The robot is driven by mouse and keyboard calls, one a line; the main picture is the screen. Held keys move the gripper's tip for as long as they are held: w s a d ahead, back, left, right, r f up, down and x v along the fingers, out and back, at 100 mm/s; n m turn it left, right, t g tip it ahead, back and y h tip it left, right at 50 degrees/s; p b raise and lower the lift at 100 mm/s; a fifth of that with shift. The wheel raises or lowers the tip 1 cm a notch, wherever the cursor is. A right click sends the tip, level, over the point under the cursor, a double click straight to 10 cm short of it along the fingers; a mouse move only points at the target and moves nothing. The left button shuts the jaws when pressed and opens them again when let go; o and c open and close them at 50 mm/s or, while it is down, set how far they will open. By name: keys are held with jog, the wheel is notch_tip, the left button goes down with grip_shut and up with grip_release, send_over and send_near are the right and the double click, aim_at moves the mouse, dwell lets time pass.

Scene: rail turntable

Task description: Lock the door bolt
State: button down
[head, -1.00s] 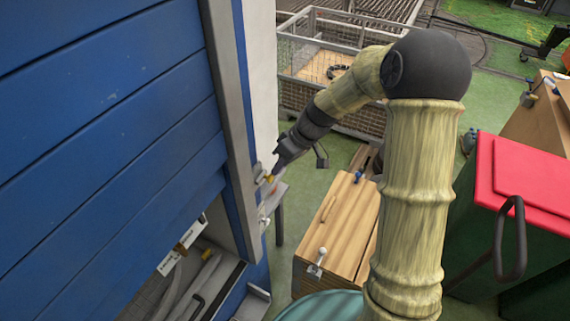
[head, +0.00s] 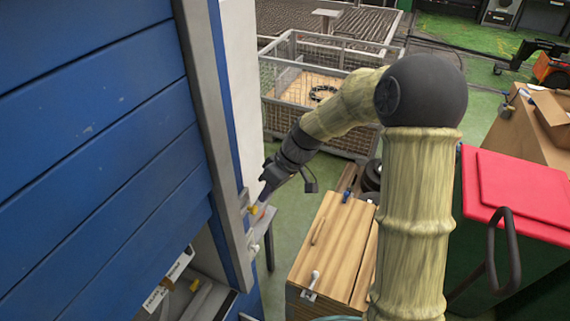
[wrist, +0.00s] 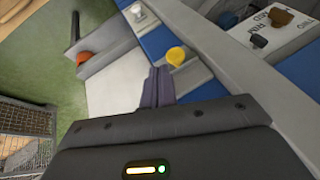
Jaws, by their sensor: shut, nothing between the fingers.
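The blue slatted door (head: 110,170) fills the left of the head view, with a grey frame strip (head: 205,110) along its right edge. A small yellow knob (head: 253,210) sits on the hardware low on that strip; I cannot tell for sure that it is the bolt's handle. It shows close up in the wrist view (wrist: 176,55). My gripper (wrist: 160,72) is shut and empty, its fingertips just left of the yellow knob in the wrist view. I cannot tell whether they touch it. In the head view my gripper (head: 264,194) is at the strip's right side.
A white knob (wrist: 137,12) is farther along the frame. An orange-red piece (wrist: 83,59) sits on a grey ledge. A wooden cabinet (head: 333,240), a red-lidded green bin (head: 520,185) and a mesh crate (head: 310,125) stand nearby. Green floor shows between them.

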jog(key=w+b+v, duration=0.1)
jog(key=b+v, duration=0.2)
jog(key=v, duration=0.8)
jog(key=shift+d, duration=0.55)
jog(key=shift+w, duration=0.1)
jog(key=s+d+f+m+t+h+b, duration=0.1)
jog(key=s+d+f+m+h, duration=0.2)
jog(key=s, duration=0.5)
jog(key=s+d+f+m+t+h+b, duration=0.1)
jog(key=s+d+f+m+t+h, duration=0.1)
jog(key=s+d+f+m, duration=0.4)
notch_tip(320, 180, down, 5)
jog(key=shift+s+d+r+m+h+b, duration=0.2)
jog(key=shift+s+m+h+b, duration=0.25)
jog(key=shift+s, duration=0.55)
